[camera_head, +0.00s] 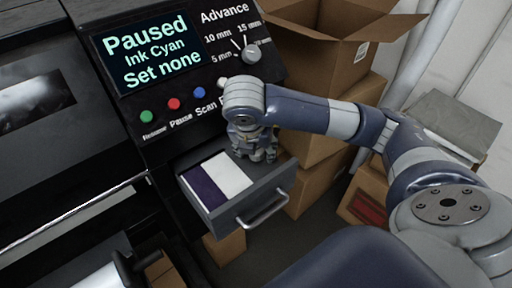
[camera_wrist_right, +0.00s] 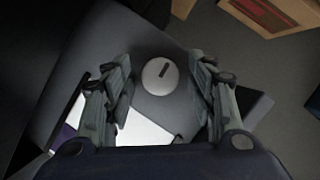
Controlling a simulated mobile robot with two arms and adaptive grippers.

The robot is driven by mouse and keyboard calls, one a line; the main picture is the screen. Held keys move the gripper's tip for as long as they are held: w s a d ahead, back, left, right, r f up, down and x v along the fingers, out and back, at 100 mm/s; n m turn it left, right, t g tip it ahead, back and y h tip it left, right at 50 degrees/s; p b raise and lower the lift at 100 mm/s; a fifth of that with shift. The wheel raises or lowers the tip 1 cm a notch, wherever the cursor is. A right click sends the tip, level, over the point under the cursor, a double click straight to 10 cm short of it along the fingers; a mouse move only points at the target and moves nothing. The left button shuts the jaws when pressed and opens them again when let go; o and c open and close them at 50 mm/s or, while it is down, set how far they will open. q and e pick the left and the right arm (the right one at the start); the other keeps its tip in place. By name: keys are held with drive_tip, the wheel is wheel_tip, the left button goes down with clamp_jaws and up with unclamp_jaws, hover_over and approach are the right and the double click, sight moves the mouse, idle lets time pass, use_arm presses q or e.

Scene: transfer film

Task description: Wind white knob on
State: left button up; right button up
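A round white knob (camera_wrist_right: 160,76) with a short dark mark shows in the right wrist view, on a dark grey surface beside a white panel (camera_wrist_right: 143,128). My right gripper (camera_wrist_right: 160,100) is open, one finger on each side of the knob, not visibly touching it. In the head view my right gripper (camera_head: 252,152) points down over the right end of the open drawer (camera_head: 232,214) and hides what is below it. A pale round dial (camera_head: 252,54) sits under "Advance" on the control panel, among mm marks. My left gripper is not in view.
The screen (camera_head: 150,50) reads "Paused, Ink Cyan, Set none". Green (camera_head: 147,116), red (camera_head: 174,103), blue (camera_head: 199,92) and white (camera_head: 222,83) buttons sit below it. The drawer has a bar handle (camera_head: 264,208). Cardboard boxes (camera_head: 330,45) stand behind, on the right.

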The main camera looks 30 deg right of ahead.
drive_tip(key=shift+v, duration=0.95)
drive_tip(key=v, duration=1)
drive_tip(key=shift+r, duration=0.15)
